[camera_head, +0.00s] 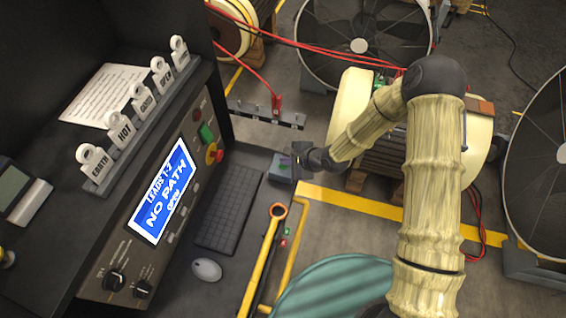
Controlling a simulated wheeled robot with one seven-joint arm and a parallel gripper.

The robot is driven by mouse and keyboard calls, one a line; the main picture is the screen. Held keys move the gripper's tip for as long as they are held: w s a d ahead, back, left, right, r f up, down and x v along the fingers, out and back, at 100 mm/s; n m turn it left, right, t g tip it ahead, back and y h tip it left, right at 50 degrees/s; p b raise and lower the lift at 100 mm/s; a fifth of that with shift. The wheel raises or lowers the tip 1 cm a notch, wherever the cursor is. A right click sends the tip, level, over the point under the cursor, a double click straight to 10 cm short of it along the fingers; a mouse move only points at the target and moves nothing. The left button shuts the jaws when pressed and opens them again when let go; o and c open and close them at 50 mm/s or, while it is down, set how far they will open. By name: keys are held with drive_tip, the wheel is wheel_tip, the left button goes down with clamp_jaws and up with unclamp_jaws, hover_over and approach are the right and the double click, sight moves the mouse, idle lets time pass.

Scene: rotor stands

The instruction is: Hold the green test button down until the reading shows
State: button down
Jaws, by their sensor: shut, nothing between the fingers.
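My gripper (294,158) is shut and empty at the end of my cream arm, right beside a small grey-blue box (278,172) at the bench's far right corner. A dark greenish patch shows on the box at the fingertips; I cannot tell if it is the test button or if the fingers touch it. A smaller green button (287,231) sits near the bench's right edge. The blue screen (165,190) reads "LEADS 1-2 NO PATH" with a small line, seemingly "OPEN".
Labelled tags (125,127) stand on a rack. A cream motor (350,108) and large fans (365,38) stand beyond. Red cables cross behind.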

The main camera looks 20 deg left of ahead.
idle(0.7)
drive_tip(key=shift+r+p, duration=0.75)
drive_tip(key=shift+r, duration=0.05)
drive_tip(key=shift+r, duration=0.1)
wheel_tip(320, 180, up, 5)
drive_tip(key=p, duration=0.4)
idle(0.4)
